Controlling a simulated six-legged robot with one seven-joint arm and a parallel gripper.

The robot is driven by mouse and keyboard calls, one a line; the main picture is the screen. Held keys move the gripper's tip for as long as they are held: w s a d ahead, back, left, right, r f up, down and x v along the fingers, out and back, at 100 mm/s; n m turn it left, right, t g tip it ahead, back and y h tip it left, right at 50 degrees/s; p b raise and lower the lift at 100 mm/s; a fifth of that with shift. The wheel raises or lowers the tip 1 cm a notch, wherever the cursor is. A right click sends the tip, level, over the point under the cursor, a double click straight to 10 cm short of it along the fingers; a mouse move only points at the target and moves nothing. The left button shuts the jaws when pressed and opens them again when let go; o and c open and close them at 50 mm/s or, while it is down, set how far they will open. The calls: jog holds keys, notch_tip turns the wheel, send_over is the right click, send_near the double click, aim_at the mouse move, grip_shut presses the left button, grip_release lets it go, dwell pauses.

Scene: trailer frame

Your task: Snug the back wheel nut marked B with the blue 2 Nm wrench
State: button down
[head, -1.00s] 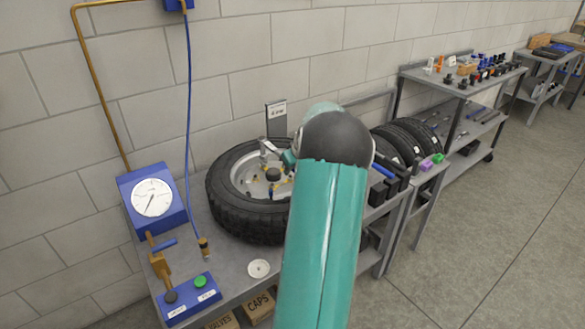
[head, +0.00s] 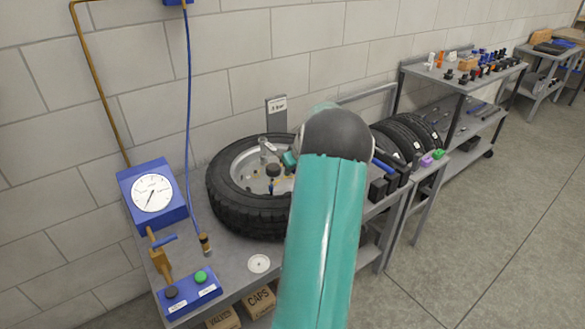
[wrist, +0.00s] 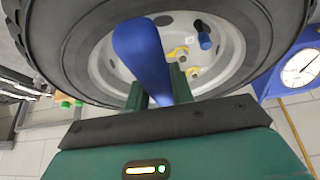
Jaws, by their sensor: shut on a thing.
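My gripper (wrist: 158,92) is shut on the blue handle of a wrench (wrist: 143,58). The handle stands out between the two green fingers and hides part of the wheel behind it. The wheel (head: 226,207), a black tyre on a pale rim, lies flat on the bench; it also fills the upper wrist view (wrist: 75,40). Yellow-marked wheel nuts (wrist: 177,53) show on the rim. The letter B cannot be read on any of them. The wrench's working end is hidden in the wrist view. In the head view, my gripper (head: 289,159) is over the rim, mostly hidden by my arm.
A short blue-ended piece (wrist: 204,41) stands on the rim. A blue dial gauge (head: 152,195) and a two-button box (head: 190,298) stand left of the wheel. A white disc (head: 259,264) lies in front. Tyres (head: 410,140) and shelves stand right. The right floor is clear.

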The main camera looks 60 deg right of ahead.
jog(key=c, duration=1.7)
grip_release()
grip_shut()
jog(key=shift+w+a+m+g+h, duration=0.2)
jog(key=shift+w+a+m, duration=0.25)
jog(key=shift+a, duration=0.2)
jog(key=shift+w+a+m+g+h, duration=0.1)
jog(key=shift+w+a+m+h, duration=0.1)
jog(key=shift+w+a+m, duration=0.35)
jog(key=shift+s+a, duration=0.1)
jog(key=shift+s, duration=0.05)
jog(key=shift+w+a+m+g+h, duration=0.3)
jog(key=shift+w+a+m, duration=0.5)
jog(key=shift+w+a, duration=0.3)
jog(key=shift+s+a, duration=0.1)
